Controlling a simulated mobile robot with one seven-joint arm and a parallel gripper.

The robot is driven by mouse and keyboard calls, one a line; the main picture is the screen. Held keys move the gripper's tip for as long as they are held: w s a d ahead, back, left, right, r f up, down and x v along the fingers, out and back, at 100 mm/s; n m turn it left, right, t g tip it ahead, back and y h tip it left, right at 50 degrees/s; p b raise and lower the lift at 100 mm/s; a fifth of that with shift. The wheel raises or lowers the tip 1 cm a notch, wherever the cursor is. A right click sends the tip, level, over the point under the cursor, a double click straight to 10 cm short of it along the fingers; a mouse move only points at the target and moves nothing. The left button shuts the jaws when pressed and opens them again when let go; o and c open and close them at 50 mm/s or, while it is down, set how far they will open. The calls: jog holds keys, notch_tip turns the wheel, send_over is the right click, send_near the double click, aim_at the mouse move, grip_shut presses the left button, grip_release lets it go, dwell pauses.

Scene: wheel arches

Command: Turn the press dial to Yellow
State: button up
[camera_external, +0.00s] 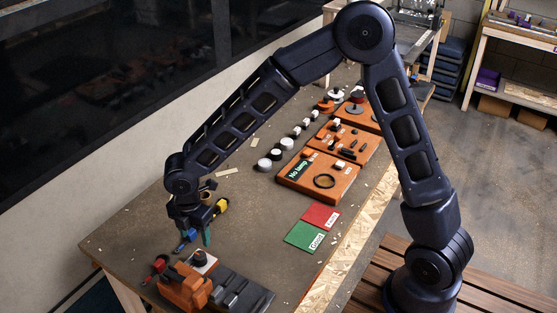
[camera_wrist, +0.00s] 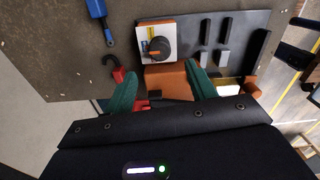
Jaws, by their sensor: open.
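The press dial, a black round knob on a white plate, shows in the wrist view (camera_wrist: 157,48) just beyond my fingertips. It also shows in the external view (camera_external: 200,259) on the orange press (camera_external: 180,289) at the near end of the table. Small colored marks sit on the plate beside the knob. The knob's setting is too small to read. My gripper (camera_wrist: 160,73) has its two green fingers spread apart with nothing between them. In the external view my gripper (camera_external: 195,240) hangs pointing down just above and behind the dial, seemingly not touching it.
A blue-handled tool (camera_wrist: 98,12) and a red hooked part (camera_wrist: 113,68) lie left of the dial in the wrist view. Grey and black blocks (camera_wrist: 224,58) stand to its right. Green and red cards (camera_external: 304,237) lie mid-table, with orange trays (camera_external: 318,178) beyond.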

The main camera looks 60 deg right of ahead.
aim_at(199, 255)
notch_tip(199, 255, down, 10)
jog(key=shift+r, duration=0.2)
dwell(0.3)
jog(key=c, duration=1)
